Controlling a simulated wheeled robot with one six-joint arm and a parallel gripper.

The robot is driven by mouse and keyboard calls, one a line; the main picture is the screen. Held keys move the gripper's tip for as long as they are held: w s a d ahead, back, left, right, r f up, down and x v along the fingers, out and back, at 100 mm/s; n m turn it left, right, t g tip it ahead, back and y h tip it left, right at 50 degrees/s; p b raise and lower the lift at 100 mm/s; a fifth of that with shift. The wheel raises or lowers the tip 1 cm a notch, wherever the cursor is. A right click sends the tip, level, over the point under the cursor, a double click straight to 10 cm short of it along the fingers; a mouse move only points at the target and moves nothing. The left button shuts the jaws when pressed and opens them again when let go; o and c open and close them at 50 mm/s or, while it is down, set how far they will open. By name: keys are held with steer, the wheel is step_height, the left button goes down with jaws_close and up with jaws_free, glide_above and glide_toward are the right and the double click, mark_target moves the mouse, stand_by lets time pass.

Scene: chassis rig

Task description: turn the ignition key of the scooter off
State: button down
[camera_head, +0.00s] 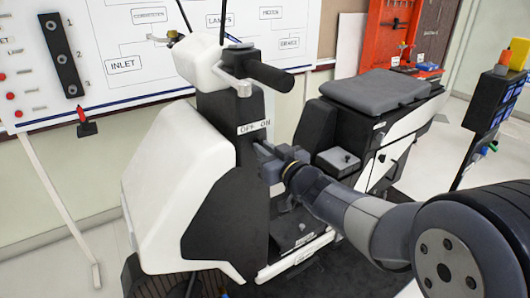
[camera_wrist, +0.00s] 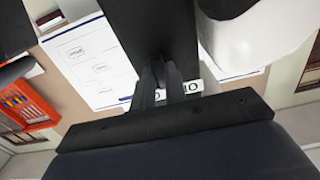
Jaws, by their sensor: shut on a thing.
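The scooter (camera_head: 190,180) has a white front shield and a black steering column (camera_head: 222,110). A white label (camera_head: 253,127) reading "OFF ON" is on the column below the handlebar. My gripper (camera_head: 262,150) is at the column just below this label. In the wrist view its two fingers (camera_wrist: 168,82) are close together against the black column, with part of the label (camera_wrist: 190,88) beside them. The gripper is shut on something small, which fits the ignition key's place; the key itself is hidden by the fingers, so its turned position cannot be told.
The black handlebar grip (camera_head: 272,76) sticks out above my gripper. The grey seat (camera_head: 375,90) is to the right.

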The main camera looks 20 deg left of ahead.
stand_by(0.4)
steer(key=c, duration=1.4)
jaws_free()
steer(key=shift+c, duration=0.2)
steer(key=v, duration=1)
steer(key=shift+s+d, duration=0.25)
steer(key=shift+s, duration=0.1)
steer(key=shift+w+a, duration=0.1)
steer(key=x, duration=1)
steer(key=shift+w+a, duration=0.15)
steer(key=shift+w, duration=0.1)
